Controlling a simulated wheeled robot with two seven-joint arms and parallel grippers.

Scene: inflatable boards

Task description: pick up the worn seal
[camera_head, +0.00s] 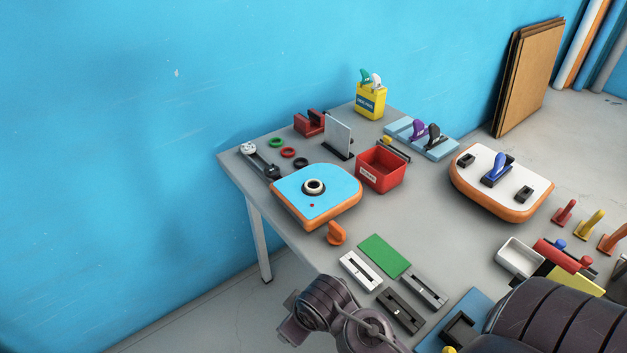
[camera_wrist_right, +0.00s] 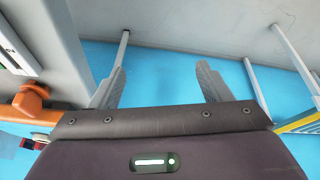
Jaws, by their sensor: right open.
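A blue-topped board with an orange rim (camera_head: 290,207) lies near the left end of the table. A dark ring with a pale inner part (camera_head: 314,187) sits on its top. Green (camera_head: 275,142), red (camera_head: 287,152) and black (camera_head: 301,162) rings lie loose behind that board. I cannot tell which ring is worn. My right gripper (camera_wrist_right: 160,88) is open, with nothing between its fingers in the right wrist view. Dark arm parts of mine fill the bottom of the head view, where no fingertips show. My left gripper is not in view.
An orange plug (camera_head: 336,233) stands beside the board, near the table edge; it also appears in the wrist view (camera_wrist_right: 30,101). A red bin (camera_head: 381,172) and an upright grey plate (camera_head: 338,137) stand behind. A white-topped board (camera_head: 478,178) lies right. Bare tabletop (camera_head: 425,215) lies between.

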